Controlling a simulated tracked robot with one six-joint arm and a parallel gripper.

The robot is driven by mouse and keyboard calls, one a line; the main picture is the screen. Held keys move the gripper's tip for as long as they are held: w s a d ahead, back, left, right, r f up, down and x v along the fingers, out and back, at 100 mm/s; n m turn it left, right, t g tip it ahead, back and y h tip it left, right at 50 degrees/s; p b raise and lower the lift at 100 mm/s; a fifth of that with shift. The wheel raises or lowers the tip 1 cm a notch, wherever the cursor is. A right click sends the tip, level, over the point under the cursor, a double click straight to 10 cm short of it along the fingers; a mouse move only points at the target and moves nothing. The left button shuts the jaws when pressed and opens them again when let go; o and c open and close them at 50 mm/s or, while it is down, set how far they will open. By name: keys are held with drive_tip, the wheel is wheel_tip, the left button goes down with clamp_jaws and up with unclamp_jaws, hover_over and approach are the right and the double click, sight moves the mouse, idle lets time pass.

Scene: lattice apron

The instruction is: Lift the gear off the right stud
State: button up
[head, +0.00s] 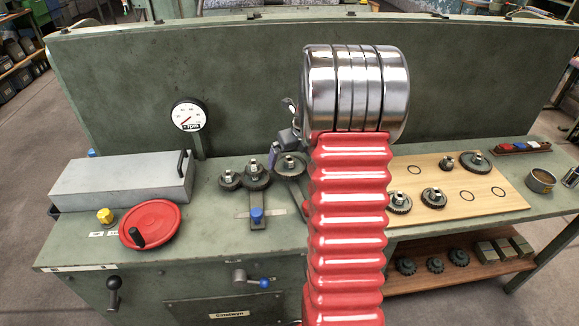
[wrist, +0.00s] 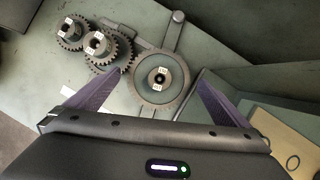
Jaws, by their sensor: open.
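The stud's end shows at the hub's centre. The gear also shows in the head view (head: 290,172), partly behind my arm. My gripper (wrist: 160,77) is open, with one purple finger on each side of this gear. Nothing is held. Whether the fingers touch the rim cannot be told.
A wooden board (head: 460,212) with several gears and drawn circles lies right of my arm. A red handwheel (head: 155,224), a grey box (head: 120,184) and an rpm dial (head: 188,115) are at left. A tall green panel (head: 230,75) stands behind.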

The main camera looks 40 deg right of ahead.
sight(290, 160)
drive_tip(key=shift+x, duration=1.55)
drive_tip(key=c, duration=1.7)
drive_tip(key=shift+r, duration=0.1)
